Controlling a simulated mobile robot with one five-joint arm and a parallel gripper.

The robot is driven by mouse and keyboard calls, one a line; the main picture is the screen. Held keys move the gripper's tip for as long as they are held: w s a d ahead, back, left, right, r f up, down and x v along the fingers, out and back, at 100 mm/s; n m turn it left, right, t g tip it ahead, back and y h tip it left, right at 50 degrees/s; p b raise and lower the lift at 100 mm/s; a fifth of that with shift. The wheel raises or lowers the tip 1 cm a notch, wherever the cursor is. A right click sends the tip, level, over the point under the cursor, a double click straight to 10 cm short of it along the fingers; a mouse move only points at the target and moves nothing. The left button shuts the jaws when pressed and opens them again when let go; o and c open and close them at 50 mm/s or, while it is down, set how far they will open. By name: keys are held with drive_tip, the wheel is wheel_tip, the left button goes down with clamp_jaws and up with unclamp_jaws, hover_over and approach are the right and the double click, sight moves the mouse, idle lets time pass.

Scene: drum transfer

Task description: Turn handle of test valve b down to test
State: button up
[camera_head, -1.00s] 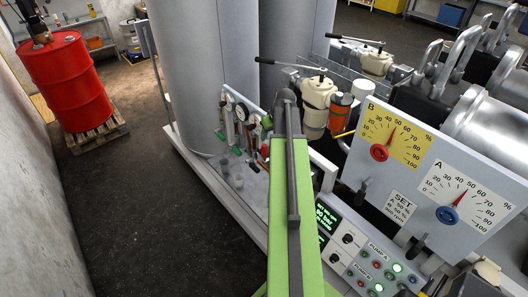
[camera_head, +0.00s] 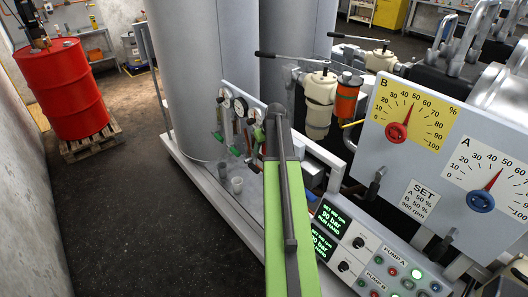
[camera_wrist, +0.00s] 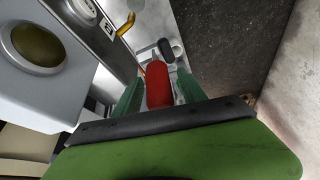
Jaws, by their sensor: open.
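In the wrist view, my gripper (camera_wrist: 159,92) is open, with one green finger on each side of a red rounded bar (camera_wrist: 158,84). The red bar looks like a handle and lies between the fingers; I cannot tell whether they touch it or whether it belongs to test valve b. In the head view, a small rig with round gauges (camera_head: 240,106) stands beside the tall grey tank, left of my arm. My arm hides part of this rig and most of my gripper there.
A control panel with dials B (camera_head: 411,112) and A (camera_head: 486,178) stands to the right. A cream pump unit (camera_head: 320,88) with a long lever is behind my arm. A red drum (camera_head: 62,90) stands on a pallet at left. The dark floor between is clear.

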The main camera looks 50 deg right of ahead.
clamp_jaws()
idle(1.4)
